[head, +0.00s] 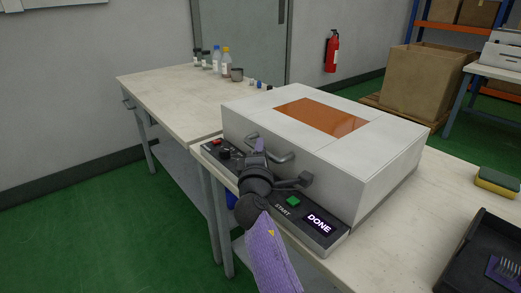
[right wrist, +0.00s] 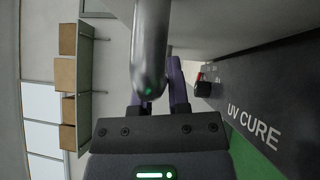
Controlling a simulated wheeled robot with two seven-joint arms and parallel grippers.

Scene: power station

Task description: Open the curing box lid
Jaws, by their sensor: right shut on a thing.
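The white curing box (head: 390,170) sits on the bench, and its lid with an orange window (head: 320,116) lies flat and closed. A grey bar handle (head: 282,157) stands out from the front; it also shows close up in the right wrist view (right wrist: 150,50). My right gripper (head: 259,146) is at this handle, its purple fingers shut on the bar. The fingers also show beside the bar in the right wrist view (right wrist: 163,92), partly hidden by it. The front panel has a green START button (head: 293,201) and a display reading DONE (head: 318,222). My left gripper is not in view.
Several bottles (head: 215,59) and a grey cup (head: 237,74) stand at the back of the left table (head: 160,84). A sponge (head: 497,181) and a black tray (head: 470,250) lie on the bench to the right. The wall behind has a fire extinguisher (head: 331,52).

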